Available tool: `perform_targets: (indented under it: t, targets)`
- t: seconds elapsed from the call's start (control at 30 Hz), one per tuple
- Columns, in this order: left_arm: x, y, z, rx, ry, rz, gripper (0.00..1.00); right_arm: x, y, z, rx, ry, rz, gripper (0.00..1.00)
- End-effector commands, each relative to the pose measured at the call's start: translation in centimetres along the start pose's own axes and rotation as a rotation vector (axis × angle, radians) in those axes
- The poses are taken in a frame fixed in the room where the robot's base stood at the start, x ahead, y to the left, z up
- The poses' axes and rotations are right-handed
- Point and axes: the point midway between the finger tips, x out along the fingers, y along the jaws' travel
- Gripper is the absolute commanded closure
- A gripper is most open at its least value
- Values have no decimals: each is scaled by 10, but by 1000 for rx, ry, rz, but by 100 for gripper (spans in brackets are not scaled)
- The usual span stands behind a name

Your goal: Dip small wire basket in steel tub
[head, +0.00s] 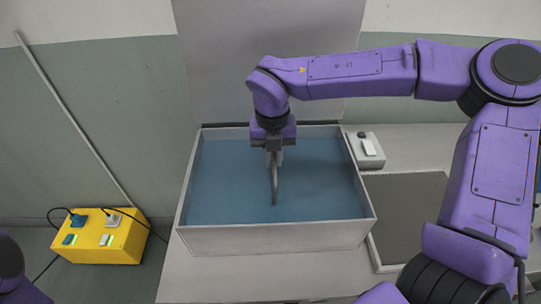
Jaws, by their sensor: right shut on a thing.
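The steel tub (277,238) stands on the light bench, filled with opaque-looking blue liquid. My right gripper (274,156) points straight down over the middle of the tub. It is shut on the small wire basket by its grey handle (274,187), which shows as a thin upright strip below the jaws. The handle's lower end meets the blue surface, and the rest of the basket is hidden beneath it. My left gripper is out of view; only a purple part of that arm shows at the lower left edge.
A grey mat or tray (405,210) lies right of the tub, with a small white box (369,148) behind it. A yellow power box (98,238) with cables stands at the left. A grey panel (268,60) rises behind the tub.

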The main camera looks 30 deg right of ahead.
Motion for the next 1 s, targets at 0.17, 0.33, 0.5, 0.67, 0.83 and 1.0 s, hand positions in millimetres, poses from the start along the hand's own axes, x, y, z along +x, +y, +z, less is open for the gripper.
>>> perform_targets:
  t: [0.17,0.33,0.5,0.67,0.83,1.0]
  targets:
    - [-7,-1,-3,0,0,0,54,-9,0,0,0,-2,1,100]
    - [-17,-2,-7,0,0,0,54,-22,0,0,0,-2,2,100]
    - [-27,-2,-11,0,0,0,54,-33,0,0,0,-2,2,100]
    - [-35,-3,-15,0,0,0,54,-44,-1,0,0,-2,1,100]
    - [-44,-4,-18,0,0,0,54,-56,-1,0,1,-1,1,100]
    - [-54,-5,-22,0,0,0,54,-68,-1,0,1,-1,1,100]
